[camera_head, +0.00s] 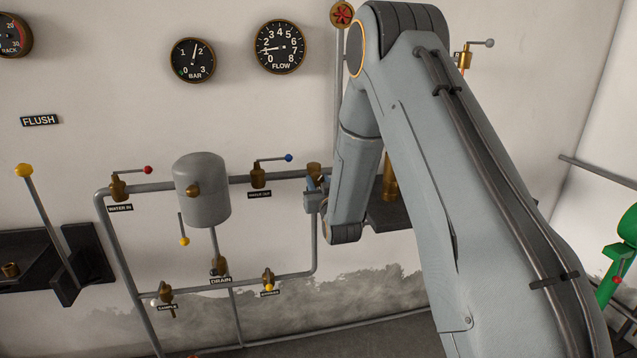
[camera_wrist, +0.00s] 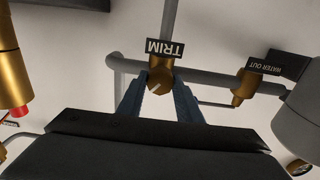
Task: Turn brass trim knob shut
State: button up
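The brass trim knob (camera_wrist: 159,79) is on a grey pipe beneath a black TRIM plate (camera_wrist: 165,48), which reads upside down in the wrist view. My gripper (camera_wrist: 160,86) has its two blue fingers on either side of the knob, with the knob between their tips. I cannot tell whether the fingers press on it or stand just clear. In the head view, the brass knob (camera_head: 314,169) shows at the top of the right-hand pipe, with my gripper (camera_head: 315,187) close against it. My forearm hides part of the area to its right.
The WATER OUT valve (camera_head: 259,176) with a blue-tipped lever is left of the knob. A grey tank (camera_head: 202,190) and the DRAIN valve (camera_head: 219,267) are farther left. A vertical pipe (camera_head: 315,243) runs down below my gripper. A dark shelf (camera_head: 397,214) is behind my arm.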

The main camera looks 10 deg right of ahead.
jog(key=c, duration=0.4)
jog(key=shift+o, duration=0.2)
jog(key=shift+n, duration=0.3)
jog(key=n+b, duration=0.1)
jog(key=n, duration=0.1)
jog(key=shift+f+n, duration=0.1)
jog(key=shift+n, duration=0.2)
jog(key=shift+n+b, duration=1.05)
jog(key=shift+n, duration=1.15)
jog(key=o, duration=1)
jog(key=shift+o, duration=0.2)
